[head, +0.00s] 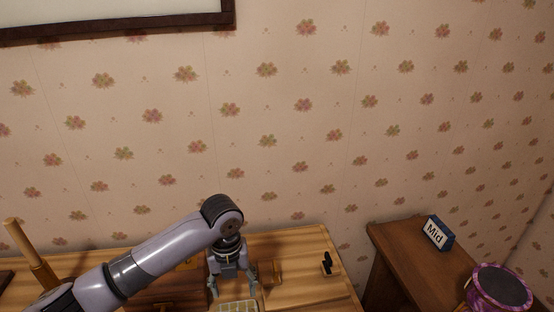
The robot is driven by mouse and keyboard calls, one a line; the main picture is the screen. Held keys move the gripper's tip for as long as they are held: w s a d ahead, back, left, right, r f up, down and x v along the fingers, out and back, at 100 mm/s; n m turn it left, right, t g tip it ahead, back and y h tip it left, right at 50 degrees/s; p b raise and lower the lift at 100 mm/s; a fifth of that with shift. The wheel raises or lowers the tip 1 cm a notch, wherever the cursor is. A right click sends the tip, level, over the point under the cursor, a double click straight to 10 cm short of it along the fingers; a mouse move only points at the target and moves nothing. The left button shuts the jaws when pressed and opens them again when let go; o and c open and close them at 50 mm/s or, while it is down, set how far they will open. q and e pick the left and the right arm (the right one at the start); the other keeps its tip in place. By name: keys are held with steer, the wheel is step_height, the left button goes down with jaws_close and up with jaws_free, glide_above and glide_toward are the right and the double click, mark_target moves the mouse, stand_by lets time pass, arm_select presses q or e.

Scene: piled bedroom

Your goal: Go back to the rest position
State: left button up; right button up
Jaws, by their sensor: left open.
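My left gripper (232,284) hangs down over a wooden table (309,250) in the lower middle of the head view. Its arm comes in from the lower left. Its fingers are apart and I see nothing held between them. A pale gridded object (238,306) lies just below the fingertips, cut off by the bottom edge of the picture. I cannot tell whether the fingers touch it. My right gripper is not in view.
A small black object (327,264) and a small wooden piece (277,272) stand right of the gripper. A wooden post (28,252) rises at left. A frame (110,24) hangs above.

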arm_select(q)
steer(key=s+d+f+n+t+h, duration=0.25)
steer(key=s+d+f+n, duration=0.45)
steer(key=s+n, duration=0.5)
steer(key=s+a+f+n+t+y, duration=0.1)
steer(key=s+a+n+y, duration=0.1)
steer(key=s+a+n, duration=1.35)
step_height(320, 180, down, 25)
steer(key=w+d+n+g, duration=0.1)
steer(key=w+d+n, duration=0.1)
steer(key=d+n, duration=0.1)
steer(key=s+a+f+g, duration=0.1)
steer(key=s+a+f, duration=0.2)
steer(key=s+f, duration=1.4)
steer(key=shift+s+f+y, duration=0.3)
steer(key=shift+f+y, duration=0.05)
steer(key=shift+f, duration=0.15)
steer(key=shift+a+g, duration=0.1)
steer(key=shift+g, duration=0.15)
